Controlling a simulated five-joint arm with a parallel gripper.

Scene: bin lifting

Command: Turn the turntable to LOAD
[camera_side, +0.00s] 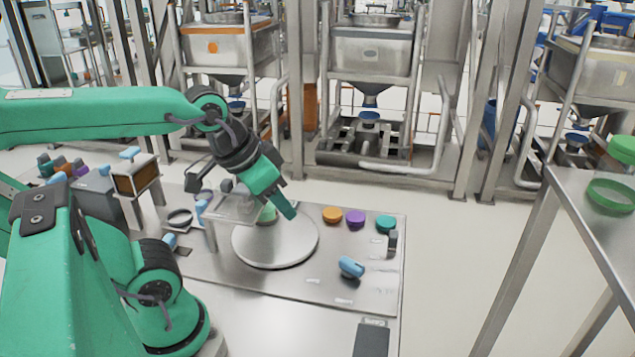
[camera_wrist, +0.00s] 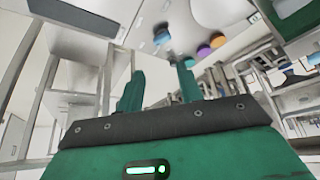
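The turntable (camera_side: 285,250) is a pale grey disc set on the metal work plate, in the middle of the side view. Small pale labels (camera_side: 312,281) lie on the plate near its front edge; I cannot read them. My gripper (camera_side: 280,208) points down over the back part of the disc. In the side view its fingers overlap, and I cannot tell whether they touch the disc. A green piece (camera_side: 267,213) shows behind them, partly hidden. In the wrist view my gripper (camera_wrist: 160,72) has its two green fingers apart, with nothing held between them.
Orange (camera_side: 332,214), purple (camera_side: 355,217) and teal (camera_side: 386,223) round pieces sit right of the disc. A light blue cylinder (camera_side: 351,267) lies in front of them. The plate's front right is mostly clear.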

